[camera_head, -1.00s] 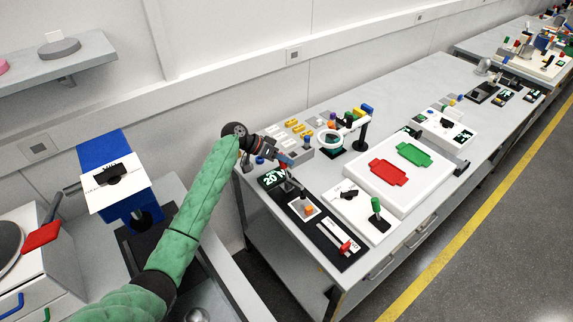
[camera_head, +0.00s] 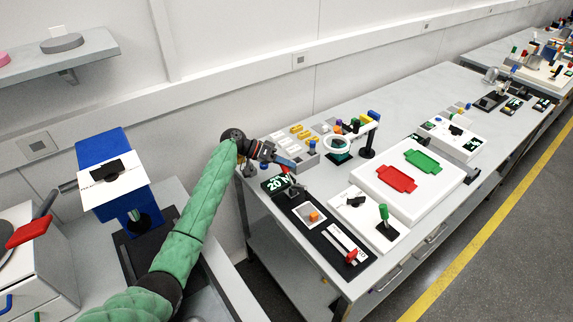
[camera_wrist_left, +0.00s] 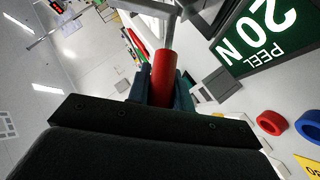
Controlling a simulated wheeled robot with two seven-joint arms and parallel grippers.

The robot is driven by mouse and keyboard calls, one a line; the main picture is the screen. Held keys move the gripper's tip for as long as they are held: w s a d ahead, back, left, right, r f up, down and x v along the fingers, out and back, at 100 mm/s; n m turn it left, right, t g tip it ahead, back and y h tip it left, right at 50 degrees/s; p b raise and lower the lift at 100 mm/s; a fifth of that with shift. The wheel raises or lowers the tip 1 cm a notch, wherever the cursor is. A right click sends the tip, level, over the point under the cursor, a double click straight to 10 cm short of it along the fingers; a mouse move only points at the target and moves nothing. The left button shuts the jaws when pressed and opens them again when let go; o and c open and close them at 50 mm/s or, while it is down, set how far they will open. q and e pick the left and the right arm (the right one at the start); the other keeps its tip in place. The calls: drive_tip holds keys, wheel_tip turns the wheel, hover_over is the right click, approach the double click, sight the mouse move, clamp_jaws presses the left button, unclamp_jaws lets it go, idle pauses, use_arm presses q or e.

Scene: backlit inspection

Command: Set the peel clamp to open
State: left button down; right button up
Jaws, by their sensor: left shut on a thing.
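The peel clamp stands on a black base plate (camera_head: 318,236) at the near left end of the long bench. It carries a white pad with an orange block (camera_head: 314,216) and a dark display reading 20 N (camera_head: 276,184); the display also shows in the left wrist view (camera_wrist_left: 265,38). My left gripper (camera_head: 289,166) is shut on the clamp's red handle (camera_wrist_left: 163,75), which is joined to a metal bar (camera_wrist_left: 172,30). My gripper partly hides the handle and lever in the head view. My right gripper is not in view.
A slider with a red knob (camera_head: 351,256) is at the plate's near end. A green-topped lever (camera_head: 384,213) stands right of it. A ring magnifier (camera_head: 338,146) and a grey block with yellow and white pieces (camera_head: 300,140) stand behind. A blue device (camera_head: 105,146) is left.

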use_arm(q)
drive_tip(key=c, duration=1.3)
unclamp_jaws()
drive_tip(key=shift+w+r, duration=0.1)
drive_tip(key=shift+r, duration=0.1)
drive_tip(key=shift+c, duration=0.2)
drive_tip(key=shift+o, duration=0.4)
drive_tip(key=shift+f, duration=0.1)
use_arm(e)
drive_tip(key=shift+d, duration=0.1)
use_arm(q)
drive_tip(key=shift+a, duration=0.1)
drive_tip(key=shift+a, duration=0.2)
drive_tip(key=w+a+b, duration=0.2)
drive_tip(key=a+b, duration=0.1)
drive_tip(key=a, duration=0.9)
drive_tip(key=shift+a+r, duration=0.25)
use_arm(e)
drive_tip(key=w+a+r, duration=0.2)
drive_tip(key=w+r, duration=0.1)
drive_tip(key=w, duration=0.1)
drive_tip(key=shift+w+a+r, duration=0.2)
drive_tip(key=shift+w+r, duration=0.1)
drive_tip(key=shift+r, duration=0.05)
